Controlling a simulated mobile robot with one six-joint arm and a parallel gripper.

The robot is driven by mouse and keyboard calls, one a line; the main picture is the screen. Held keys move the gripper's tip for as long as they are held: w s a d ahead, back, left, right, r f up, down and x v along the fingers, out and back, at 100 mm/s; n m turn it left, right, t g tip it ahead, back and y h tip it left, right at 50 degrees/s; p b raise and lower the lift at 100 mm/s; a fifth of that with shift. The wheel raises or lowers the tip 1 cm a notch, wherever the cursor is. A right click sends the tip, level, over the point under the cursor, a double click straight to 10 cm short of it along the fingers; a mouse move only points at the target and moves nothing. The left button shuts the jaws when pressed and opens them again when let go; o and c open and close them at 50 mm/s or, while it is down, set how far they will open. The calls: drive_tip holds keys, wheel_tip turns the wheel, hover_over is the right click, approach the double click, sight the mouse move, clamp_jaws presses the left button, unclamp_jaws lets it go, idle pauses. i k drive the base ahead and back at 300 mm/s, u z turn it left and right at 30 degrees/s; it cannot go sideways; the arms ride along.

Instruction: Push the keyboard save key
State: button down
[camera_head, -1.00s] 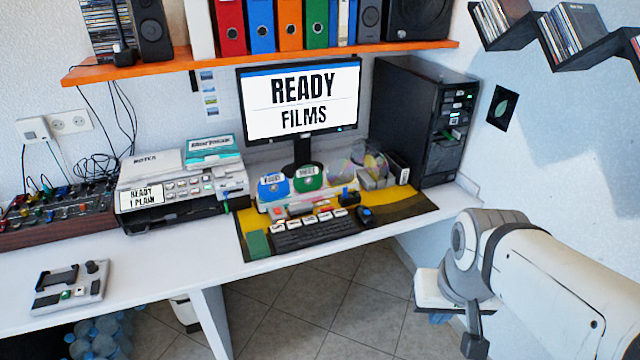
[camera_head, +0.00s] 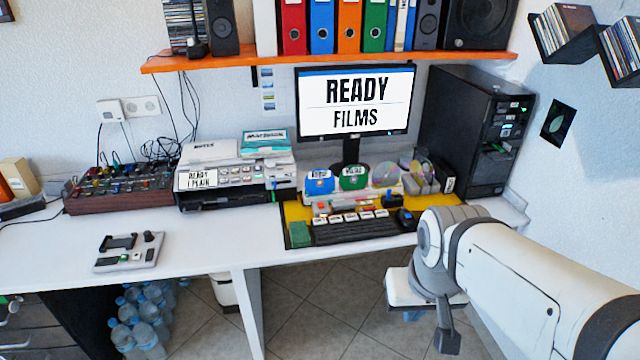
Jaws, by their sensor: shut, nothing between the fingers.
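The black keyboard (camera_head: 355,229) lies on a yellow and dark mat at the front right of the white desk. Several white labelled keys (camera_head: 350,217) stand in a row along its back edge. Their labels are too small to read, so I cannot tell which is the save key. The monitor (camera_head: 355,103) behind it reads "READY FILMS". My gripper (camera_head: 447,341) seems to be the small dark end hanging below my arm, in front of the desk and below its top. It looks shut and empty, apart from the keyboard.
A green block (camera_head: 299,234) and a dark mouse (camera_head: 405,219) flank the keyboard. Blue and green boxes and discs stand behind it. A labelled device (camera_head: 225,183) and a small control box (camera_head: 130,252) are to the left. The desk front between them is clear.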

sight(353, 217)
drive_tip(key=u, duration=0.8)
drive_tip(key=i, duration=1)
